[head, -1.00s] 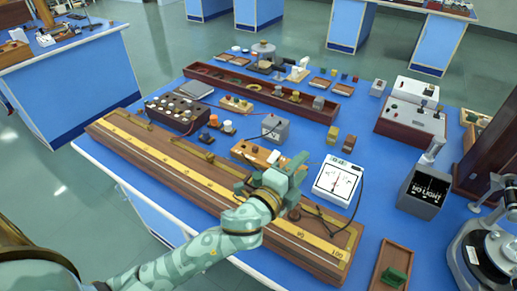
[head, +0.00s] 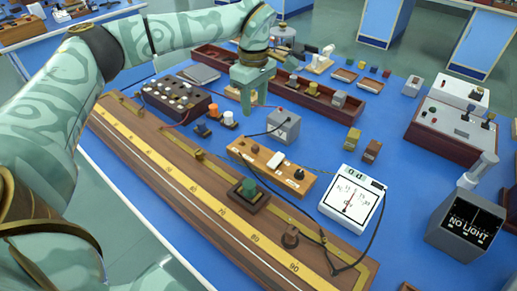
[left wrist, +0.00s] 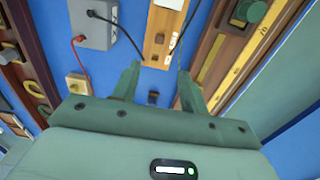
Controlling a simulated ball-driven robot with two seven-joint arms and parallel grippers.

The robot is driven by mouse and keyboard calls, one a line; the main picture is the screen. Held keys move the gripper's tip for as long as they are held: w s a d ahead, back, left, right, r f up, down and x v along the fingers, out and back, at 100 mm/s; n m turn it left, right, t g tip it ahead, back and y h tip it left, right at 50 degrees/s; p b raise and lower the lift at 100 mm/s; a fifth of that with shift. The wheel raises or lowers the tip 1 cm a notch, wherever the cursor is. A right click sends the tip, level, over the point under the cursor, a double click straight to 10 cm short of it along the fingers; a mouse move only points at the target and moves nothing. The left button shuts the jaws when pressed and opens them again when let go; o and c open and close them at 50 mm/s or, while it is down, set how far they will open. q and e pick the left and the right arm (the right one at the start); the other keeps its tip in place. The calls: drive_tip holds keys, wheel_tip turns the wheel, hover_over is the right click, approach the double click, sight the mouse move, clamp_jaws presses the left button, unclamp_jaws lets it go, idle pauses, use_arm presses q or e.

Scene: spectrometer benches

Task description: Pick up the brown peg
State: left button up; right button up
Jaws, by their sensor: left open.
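My right gripper is not in view.
A grey socket box (head: 283,126) with cables and a wooden switch board (head: 296,181) stand close by. The long scaled bench (head: 190,190) lies in front. A dial meter (head: 353,198), a black socket box (head: 176,99) and a long tray (head: 345,104) surround the area.

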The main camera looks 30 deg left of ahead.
use_arm(q)
drive_tip(key=b, duration=0.3)
hover_over(255, 146)
wheel_tip(255, 146, down, 10)
drive_tip(key=shift+d+r, duration=0.1)
wheel_tip(255, 146, down, 5)
drive_tip(key=b, duration=0.2)
drive_tip(key=shift+r+b, duration=0.15)
drive_tip(key=shift+b, duration=0.15)
drive_tip(key=shift+f, duration=0.35)
drive_tip(key=shift+r, duration=0.15)
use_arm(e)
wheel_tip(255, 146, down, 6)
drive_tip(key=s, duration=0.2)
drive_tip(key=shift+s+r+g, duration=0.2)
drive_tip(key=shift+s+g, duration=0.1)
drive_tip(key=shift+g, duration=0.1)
use_arm(q)
clamp_jaws()
